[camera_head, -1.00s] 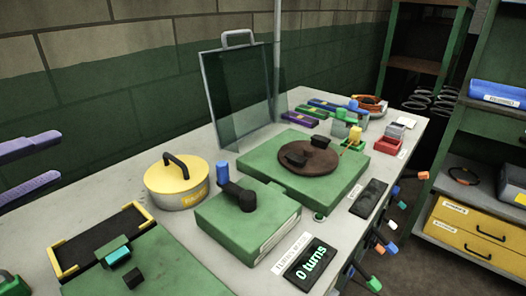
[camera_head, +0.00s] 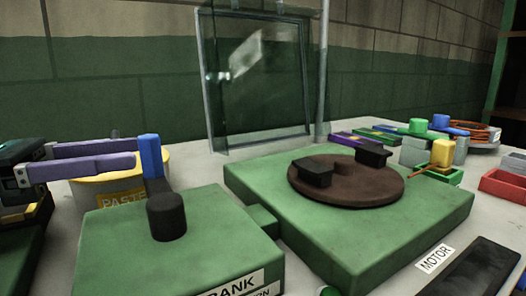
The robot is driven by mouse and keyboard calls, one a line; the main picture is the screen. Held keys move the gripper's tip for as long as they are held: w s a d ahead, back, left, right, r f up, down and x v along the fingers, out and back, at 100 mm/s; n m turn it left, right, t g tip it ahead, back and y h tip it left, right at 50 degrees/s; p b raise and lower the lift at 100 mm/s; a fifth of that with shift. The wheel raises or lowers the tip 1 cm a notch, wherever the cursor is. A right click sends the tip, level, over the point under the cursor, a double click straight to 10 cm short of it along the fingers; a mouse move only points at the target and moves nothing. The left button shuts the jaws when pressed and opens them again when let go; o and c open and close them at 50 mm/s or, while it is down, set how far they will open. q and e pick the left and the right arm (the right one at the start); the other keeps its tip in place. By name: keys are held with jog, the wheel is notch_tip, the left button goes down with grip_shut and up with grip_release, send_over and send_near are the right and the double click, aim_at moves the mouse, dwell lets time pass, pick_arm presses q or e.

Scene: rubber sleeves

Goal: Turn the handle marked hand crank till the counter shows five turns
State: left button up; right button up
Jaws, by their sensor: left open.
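The hand crank is a green box (camera_head: 180,240) with a black hub (camera_head: 166,216) and an upright blue handle (camera_head: 150,155) on a dark arm. Its front label (camera_head: 238,285) is cut off by the bottom edge and reads "...ANK". My left gripper (camera_head: 134,155) comes in from the left with two purple fingers, open, with a narrow gap between them. Its fingertips end right at the left side of the blue handle; I cannot tell whether they touch it. The turn counter is out of view. My right gripper is not in view.
A yellow PASTE tin (camera_head: 122,200) stands behind the crank box. To the right is a green base (camera_head: 410,228) with a brown disc (camera_head: 345,185), a MOTOR label (camera_head: 435,258) and a dark panel (camera_head: 480,270). A clear upright shield (camera_head: 260,90) stands behind.

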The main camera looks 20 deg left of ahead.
pick_arm(q)
jog(key=x, duration=0.7)
jog(key=shift+w, duration=0.1)
jog(key=shift+c, duration=0.3)
grip_shut()
dwell(0.9)
